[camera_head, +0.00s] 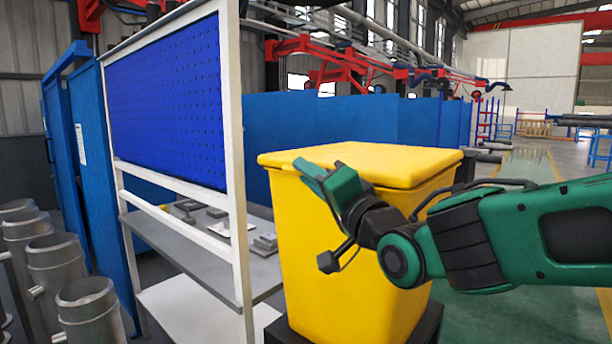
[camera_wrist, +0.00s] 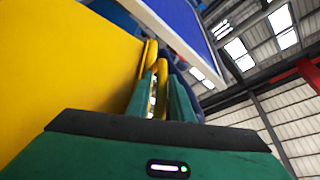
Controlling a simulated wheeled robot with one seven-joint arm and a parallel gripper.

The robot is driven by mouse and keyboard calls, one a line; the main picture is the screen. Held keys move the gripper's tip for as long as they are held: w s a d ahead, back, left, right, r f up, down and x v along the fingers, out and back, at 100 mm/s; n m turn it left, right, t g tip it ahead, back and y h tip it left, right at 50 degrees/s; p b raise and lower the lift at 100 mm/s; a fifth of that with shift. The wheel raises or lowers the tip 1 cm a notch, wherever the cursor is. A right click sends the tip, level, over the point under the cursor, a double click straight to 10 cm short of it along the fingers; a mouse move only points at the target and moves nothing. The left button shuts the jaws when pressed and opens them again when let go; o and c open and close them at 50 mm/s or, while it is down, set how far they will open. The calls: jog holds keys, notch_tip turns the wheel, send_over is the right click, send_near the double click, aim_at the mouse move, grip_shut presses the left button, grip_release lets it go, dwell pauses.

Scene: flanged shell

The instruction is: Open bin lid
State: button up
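The yellow bin (camera_head: 345,270) stands upright right of centre in the head view. Its yellow lid (camera_head: 400,160) lies flat on top and looks shut. My gripper (camera_head: 322,182) is at the lid's front-left edge, coming in from the right across the front of the bin. Its two green fingers stand apart. In the wrist view, a yellow strip shows between the fingers of my gripper (camera_wrist: 163,97), with the yellow bin (camera_wrist: 65,70) filling the left side. I cannot tell whether either finger touches the strip. The fingertips partly cover the lid's edge.
A white-framed rack with a blue pegboard (camera_head: 165,110) and a grey shelf (camera_head: 185,250) stands close left of the bin. Several metal cylinders (camera_head: 90,310) stand at far left. Blue panels (camera_head: 350,122) are behind. Green floor (camera_head: 520,170) is open to the right.

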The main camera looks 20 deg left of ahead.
jog(key=shift+w+a+r, duration=0.15)
jog(key=shift+w+a, duration=0.25)
jog(key=shift+a, duration=0.15)
grip_shut()
